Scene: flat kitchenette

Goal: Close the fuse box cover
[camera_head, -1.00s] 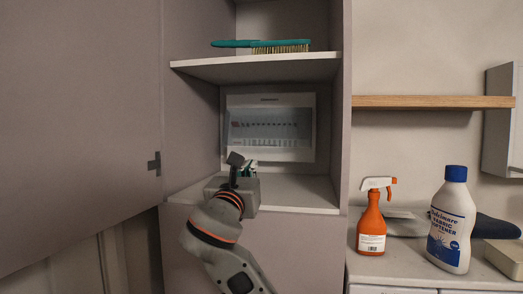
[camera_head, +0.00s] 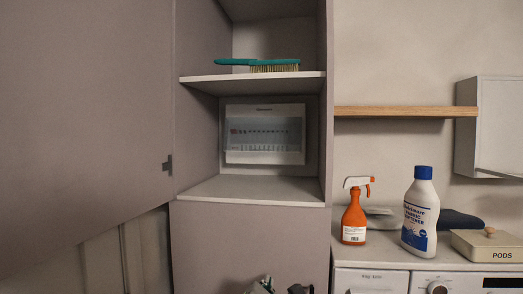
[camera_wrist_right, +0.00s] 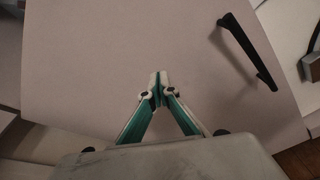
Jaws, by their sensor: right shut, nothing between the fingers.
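The fuse box (camera_head: 264,110) is a white panel on the back wall of the open cupboard's middle compartment, with a row of dark switches. Its translucent cover (camera_head: 263,150) looks flat against the panel; a small gap cannot be ruled out at this distance. My right gripper (camera_head: 275,287) shows only in part at the bottom edge of the head view, below and in front of the compartment. In the right wrist view its teal-sided fingers (camera_wrist_right: 158,80) meet at the tips, shut and empty. My left gripper is out of view.
The large cupboard door (camera_head: 85,110) stands open at left. A teal brush (camera_head: 260,65) lies on the upper shelf (camera_head: 255,82). The compartment floor (camera_head: 260,190) is clear. An orange spray bottle (camera_head: 354,215) and a white softener bottle (camera_head: 420,213) stand on the right counter.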

